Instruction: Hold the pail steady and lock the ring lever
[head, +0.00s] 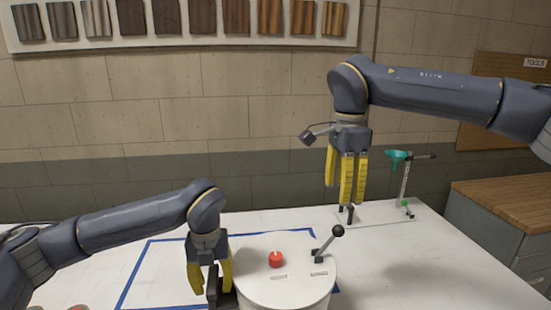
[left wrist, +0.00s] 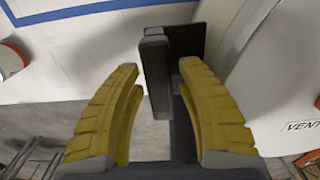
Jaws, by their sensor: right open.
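The white pail (head: 283,293) stands at the front middle of the table. Its lid carries a red cap (head: 276,260) and a lever with a black ball knob (head: 337,231), which stands up tilted to the right. A black grip (head: 213,285) is at the pail's left side. My left gripper (head: 208,292) points down at this grip. In the left wrist view its yellow fingers (left wrist: 160,78) are apart, on either side of the black grip (left wrist: 155,62), with gaps showing. My right gripper (head: 346,192) hangs open and empty, above and behind the lever.
A stand with a teal funnel (head: 397,157) is at the back right, near my right gripper. Blue tape (head: 136,274) marks the table around the pail. A wooden-topped cabinet (head: 505,205) is at the right. The table right of the pail is clear.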

